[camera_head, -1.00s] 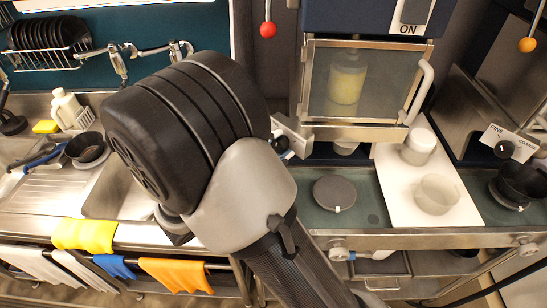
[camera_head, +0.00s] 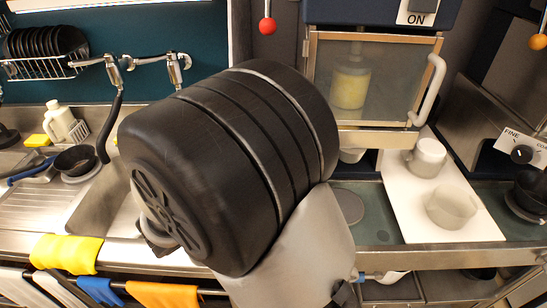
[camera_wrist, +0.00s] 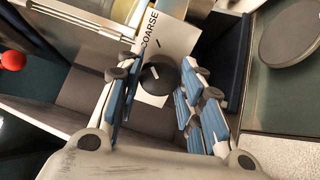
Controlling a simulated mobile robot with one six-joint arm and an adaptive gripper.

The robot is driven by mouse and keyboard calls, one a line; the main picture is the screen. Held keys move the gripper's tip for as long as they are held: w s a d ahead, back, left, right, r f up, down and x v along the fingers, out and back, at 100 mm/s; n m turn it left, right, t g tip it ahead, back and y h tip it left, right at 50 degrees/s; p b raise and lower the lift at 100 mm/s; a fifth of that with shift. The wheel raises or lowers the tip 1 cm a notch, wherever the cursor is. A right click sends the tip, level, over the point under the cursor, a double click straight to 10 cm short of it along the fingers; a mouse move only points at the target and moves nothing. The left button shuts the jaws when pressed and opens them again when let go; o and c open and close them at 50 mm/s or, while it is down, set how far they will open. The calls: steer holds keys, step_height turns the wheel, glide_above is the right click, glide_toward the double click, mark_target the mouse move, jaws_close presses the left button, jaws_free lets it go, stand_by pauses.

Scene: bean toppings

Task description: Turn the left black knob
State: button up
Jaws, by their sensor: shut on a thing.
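The left black knob (camera_wrist: 158,77) shows in the wrist view, with a white pointer line on its face. It sits on a white label plate (camera_wrist: 170,45) that reads "COARSE". My gripper (camera_wrist: 157,84) has its blue-padded fingers on either side of the knob and is shut on it. In the head view my arm hides this knob and the gripper's fingers. Another black knob (camera_head: 521,154) is at the far right of the head view, beside a plate reading "FINE".
The glass-fronted cabinet (camera_head: 372,85) holds a jar (camera_head: 349,88) of yellow contents. A white board (camera_head: 436,214) with a white cup (camera_head: 427,158) and a translucent cup (camera_head: 451,206) lies right of my arm. A grey round disc (camera_head: 346,207) is partly hidden by my arm.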

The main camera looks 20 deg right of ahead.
stand_by(0.3)
steer(key=o, duration=1.1)
steer(key=shift+c, duration=0.2)
steer(key=v, duration=1.2)
